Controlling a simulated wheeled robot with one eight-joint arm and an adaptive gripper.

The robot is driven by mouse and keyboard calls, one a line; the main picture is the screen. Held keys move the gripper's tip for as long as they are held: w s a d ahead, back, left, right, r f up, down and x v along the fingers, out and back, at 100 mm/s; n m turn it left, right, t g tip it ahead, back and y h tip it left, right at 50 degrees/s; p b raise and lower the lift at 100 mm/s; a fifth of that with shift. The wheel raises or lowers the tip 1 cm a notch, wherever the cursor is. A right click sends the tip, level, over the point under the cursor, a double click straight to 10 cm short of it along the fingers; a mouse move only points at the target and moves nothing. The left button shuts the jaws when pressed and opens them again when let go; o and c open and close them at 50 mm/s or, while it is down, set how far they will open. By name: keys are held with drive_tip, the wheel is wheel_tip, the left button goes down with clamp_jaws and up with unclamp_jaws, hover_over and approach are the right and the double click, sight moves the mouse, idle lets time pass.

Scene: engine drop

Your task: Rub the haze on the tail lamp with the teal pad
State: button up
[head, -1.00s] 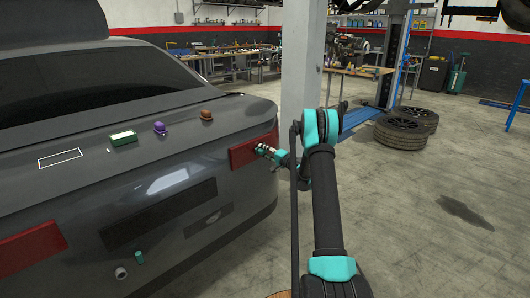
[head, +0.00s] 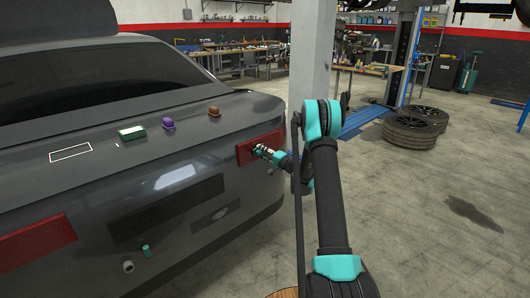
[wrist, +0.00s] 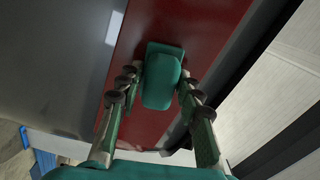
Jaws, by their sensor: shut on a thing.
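The red tail lamp (head: 264,146) is on the right rear of the grey car. It also fills the middle of the wrist view (wrist: 205,30). My gripper (head: 262,150) is at the lamp's face. In the wrist view my gripper (wrist: 157,93) is shut on the teal pad (wrist: 160,78), with one finger on each side of it. The pad's far end lies against or very close to the red surface; I cannot tell whether it touches. No haze is clearly visible on the lamp, and the part under the pad is hidden.
On the trunk lid are a green-and-white block (head: 131,132), a purple knob-like thing (head: 168,124), a brown one (head: 214,111) and a white-outlined rectangle (head: 70,152). A second red lamp (head: 38,240) is at left. A pillar (head: 311,60) stands behind my arm.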

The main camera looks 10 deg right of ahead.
idle(0.3)
drive_tip(key=v, duration=0.6)
idle(0.4)
drive_tip(key=shift+v, duration=1.5)
